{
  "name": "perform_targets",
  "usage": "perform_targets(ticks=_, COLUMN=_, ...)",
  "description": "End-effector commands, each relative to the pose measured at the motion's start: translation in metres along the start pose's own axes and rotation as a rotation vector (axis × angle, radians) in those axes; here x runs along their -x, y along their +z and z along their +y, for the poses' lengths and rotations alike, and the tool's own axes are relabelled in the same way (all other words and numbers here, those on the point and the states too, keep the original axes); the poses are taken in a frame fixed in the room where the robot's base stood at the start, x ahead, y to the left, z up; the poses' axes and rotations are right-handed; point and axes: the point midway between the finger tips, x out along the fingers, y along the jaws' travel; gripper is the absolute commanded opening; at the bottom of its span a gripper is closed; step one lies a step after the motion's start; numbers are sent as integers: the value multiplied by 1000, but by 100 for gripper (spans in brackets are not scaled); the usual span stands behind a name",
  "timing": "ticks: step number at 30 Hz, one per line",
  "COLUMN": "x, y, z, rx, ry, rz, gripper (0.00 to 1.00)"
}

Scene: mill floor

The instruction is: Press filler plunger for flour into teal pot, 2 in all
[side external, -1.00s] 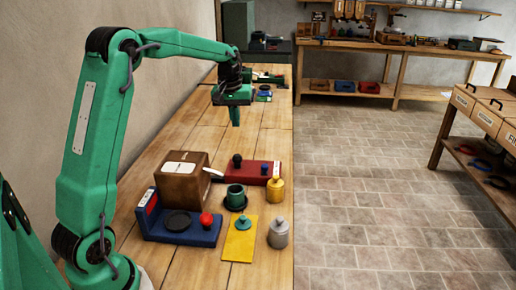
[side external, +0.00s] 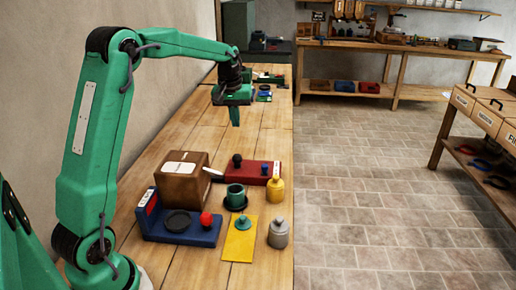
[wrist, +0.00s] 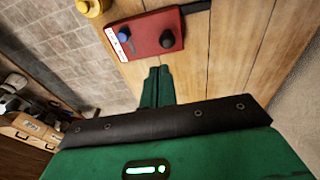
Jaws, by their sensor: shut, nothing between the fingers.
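The teal pot (side external: 235,192) stands upright on a dark saucer (side external: 244,207), beside the spout of a brown box (side external: 183,186) with a pale label on top. The pot's inside is too small to read. Behind it lies a red base (side external: 228,167) with a dark knob (side external: 237,158) and a blue knob (side external: 265,169). In the wrist view this red base (wrist: 150,20) shows a white label, its text unreadable. I cannot tell which part is the flour plunger. My gripper (side external: 235,124) is shut and empty, pointing down above the bench, beyond the red base; its fingers show in the wrist view (wrist: 159,72).
A blue base (side external: 158,228) with a dark disc and red knob sits in front of the brown box. A yellow mat (side external: 238,247) bears a teal lid (side external: 243,224). A yellow jar (side external: 275,190) and grey jar (side external: 278,235) stand near the bench's right edge. Bench boards under my gripper are clear.

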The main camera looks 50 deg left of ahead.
Motion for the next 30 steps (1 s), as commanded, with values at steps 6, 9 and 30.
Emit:
perform_targets(ticks=6, x=0, y=0, z=0, rx=0, ry=0, rz=0, gripper=0)
perform_targets(ticks=9, x=0, y=0, z=0, rx=0, ry=0, rz=0, gripper=0)
perform_targets(ticks=30, x=-16, y=-9, z=-1, rx=133, ry=78, rz=169, gripper=0)
